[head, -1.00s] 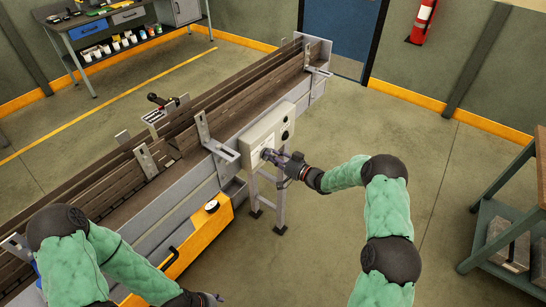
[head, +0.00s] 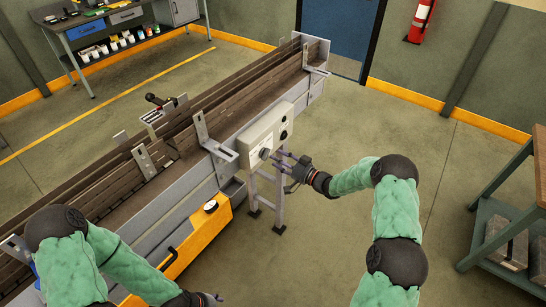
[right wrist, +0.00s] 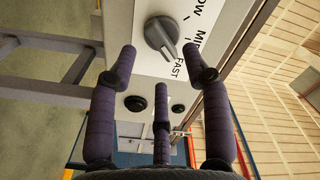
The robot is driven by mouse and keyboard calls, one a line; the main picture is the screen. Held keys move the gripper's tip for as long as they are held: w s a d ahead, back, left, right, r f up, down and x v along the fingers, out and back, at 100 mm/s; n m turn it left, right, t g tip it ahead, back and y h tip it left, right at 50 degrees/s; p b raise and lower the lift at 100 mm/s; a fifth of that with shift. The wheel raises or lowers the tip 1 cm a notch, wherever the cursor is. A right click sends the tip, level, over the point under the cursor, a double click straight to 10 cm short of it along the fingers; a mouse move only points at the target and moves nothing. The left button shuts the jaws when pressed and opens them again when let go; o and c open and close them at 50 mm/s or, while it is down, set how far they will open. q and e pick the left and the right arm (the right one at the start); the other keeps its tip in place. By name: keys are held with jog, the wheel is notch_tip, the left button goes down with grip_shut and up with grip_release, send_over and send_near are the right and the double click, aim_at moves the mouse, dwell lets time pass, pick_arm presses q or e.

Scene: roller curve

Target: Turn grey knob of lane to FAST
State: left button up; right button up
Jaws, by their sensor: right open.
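The grey knob (head: 264,154) sits on the front of a pale control box (head: 262,136) beside the conveyor. In the right wrist view the knob (right wrist: 161,36) shows at the top, with its pointer toward the word FAST (right wrist: 178,66). MID and part of SLOW are printed further along the dial. My right gripper (head: 278,160) is open and empty, just right of the knob and apart from it. Its three spread purple fingers show in the right wrist view (right wrist: 160,75). My left gripper (head: 216,298) is low at the bottom edge, and its jaw opening is unclear.
The conveyor (head: 135,195) runs diagonally behind the box. Two round black buttons, one of them clear in the right wrist view (right wrist: 135,103), sit beside the knob. A yellow cabinet (head: 195,245) stands front left. A green shelf (head: 505,225) stands right. Floor between is clear.

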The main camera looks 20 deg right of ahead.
jog(key=v, duration=0.8)
jog(key=shift+s+d, duration=0.15)
jog(key=shift+s, duration=0.05)
